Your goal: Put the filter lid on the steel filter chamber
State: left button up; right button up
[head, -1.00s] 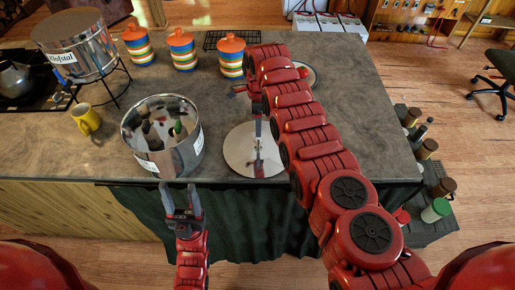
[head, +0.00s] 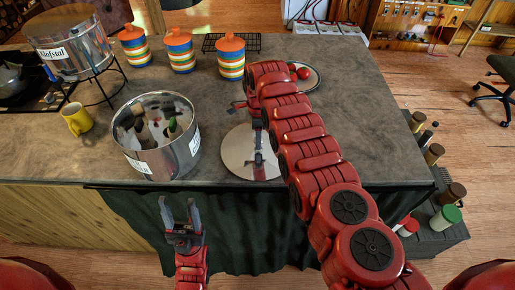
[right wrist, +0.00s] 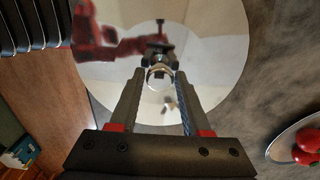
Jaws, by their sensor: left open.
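The filter lid (head: 236,160) is a shiny round steel disc lying flat on the counter near its front edge. It fills much of the right wrist view (right wrist: 215,45), with a small knob at its middle. My right gripper (right wrist: 160,74) is over the lid with its fingers closed on either side of the knob. The steel filter chamber (head: 172,158) is an open, labelled cylinder left of the lid, apart from it. Dark and greenish shapes show inside. My left gripper (head: 180,208) is open and empty in front of the counter, below the chamber.
A labelled steel vessel (head: 85,52) stands on a black wire stand at the back left. A yellow mug (head: 77,119) is left of the chamber. Several striped jars (head: 180,52) line the back. A plate with red tomatoes (head: 303,73) is partly behind my right arm.

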grip_shut()
jog(key=shift+r+p, duration=0.75)
jog(key=shift+r, duration=0.05)
jog(key=shift+r+p, duration=0.9)
jog(key=shift+r, duration=0.15)
jog(key=shift+r+p, duration=0.3)
jog(key=shift+r, duration=0.35)
